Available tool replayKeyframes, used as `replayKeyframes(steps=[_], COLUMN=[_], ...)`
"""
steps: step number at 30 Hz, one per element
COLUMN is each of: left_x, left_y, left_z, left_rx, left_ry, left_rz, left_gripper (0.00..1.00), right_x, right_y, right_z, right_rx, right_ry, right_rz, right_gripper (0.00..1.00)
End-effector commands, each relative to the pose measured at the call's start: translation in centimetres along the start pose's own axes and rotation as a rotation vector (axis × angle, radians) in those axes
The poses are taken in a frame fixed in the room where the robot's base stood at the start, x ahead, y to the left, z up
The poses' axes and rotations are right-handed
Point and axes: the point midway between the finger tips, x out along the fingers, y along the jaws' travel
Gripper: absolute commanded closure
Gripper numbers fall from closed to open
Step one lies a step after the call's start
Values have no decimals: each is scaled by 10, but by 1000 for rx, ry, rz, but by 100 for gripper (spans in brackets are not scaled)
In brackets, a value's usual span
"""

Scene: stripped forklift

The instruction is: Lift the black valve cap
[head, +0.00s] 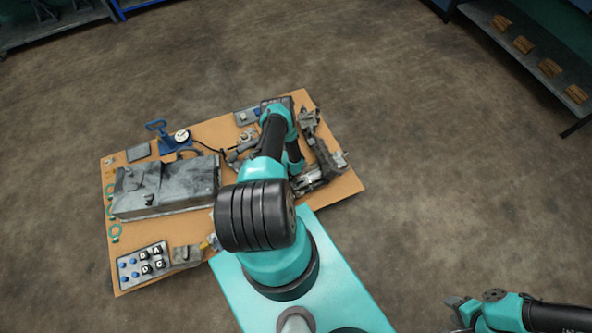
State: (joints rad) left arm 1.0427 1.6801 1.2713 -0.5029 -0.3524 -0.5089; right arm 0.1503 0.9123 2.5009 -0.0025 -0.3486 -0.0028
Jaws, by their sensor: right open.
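I cannot tell which black piece, if any, is the valve cap. My right gripper (456,308) is at the bottom right, open and empty, over the floor and well off the table. My left arm reaches up over the table's right half. Its gripper cannot be made out among the arm links and grey metal parts.
A grey metal box (170,188) covers the left of the tan table (130,232). A blue stand with a gauge (181,137) is behind it. Dark mechanical parts (322,165) line the right edge. Shelves (540,62) stand at the back. Floor right of the table is clear.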

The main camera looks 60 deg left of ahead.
Motion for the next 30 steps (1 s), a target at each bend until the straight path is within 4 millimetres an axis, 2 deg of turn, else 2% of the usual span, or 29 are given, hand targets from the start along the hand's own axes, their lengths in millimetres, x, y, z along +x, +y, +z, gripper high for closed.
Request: replayKeyframes(steps=[8, 9, 17, 26, 30], left_x=[-3, -3, -2, -4, -10], left_y=[0, 0, 0, 0, -1], left_z=[-2, -2, -2, -1, -2], left_rx=[1, 1, 1, 0, -1], left_ry=[0, 0, 0, 0, 0], left_rz=[1, 1, 0, 0, 0], left_gripper=[100, 71, 46, 45, 45], right_x=[0, 0, 0, 0, 0], right_y=[0, 0, 0, 0, 0], right_z=[0, 0, 0, 0, 0], right_rx=[0, 0, 0, 0, 0], right_ry=[0, 0, 0, 0, 0], right_rz=[0, 0, 0, 0, 0], right_gripper=[57, 57, 57, 57, 57])
